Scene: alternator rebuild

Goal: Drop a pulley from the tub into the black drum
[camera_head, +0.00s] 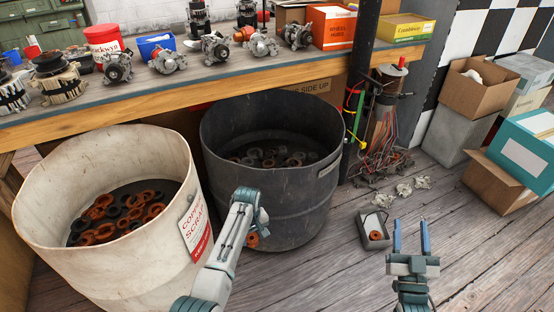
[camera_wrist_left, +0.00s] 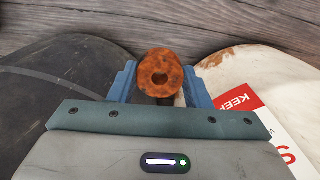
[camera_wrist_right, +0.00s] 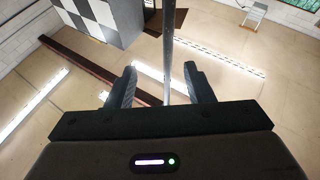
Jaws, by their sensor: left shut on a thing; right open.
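The black drum (camera_head: 290,212) stands under the bench, with several dark ring-shaped parts on its floor. My left gripper (camera_head: 254,224) is shut on a rusty orange pulley (camera_head: 252,240), which also shows between the fingers in the left wrist view (camera_wrist_left: 160,57). The pulley is outside the drum, in front of its wall and below its rim. A small grey tub (camera_head: 361,228) is on the floor right of the drum, with a rusty pulley (camera_head: 376,235) in it. My right gripper (camera_head: 410,226) is open and empty, pointing up, right of the tub.
A white copper-scrap drum (camera_head: 110,255) with rusty and dark rings stands left of the black drum. The wooden bench (camera_head: 120,102) runs behind both drums, with alternators and boxes on it. Several grey parts (camera_head: 404,190) lie on the floor. Cardboard boxes (camera_head: 505,192) stand at right.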

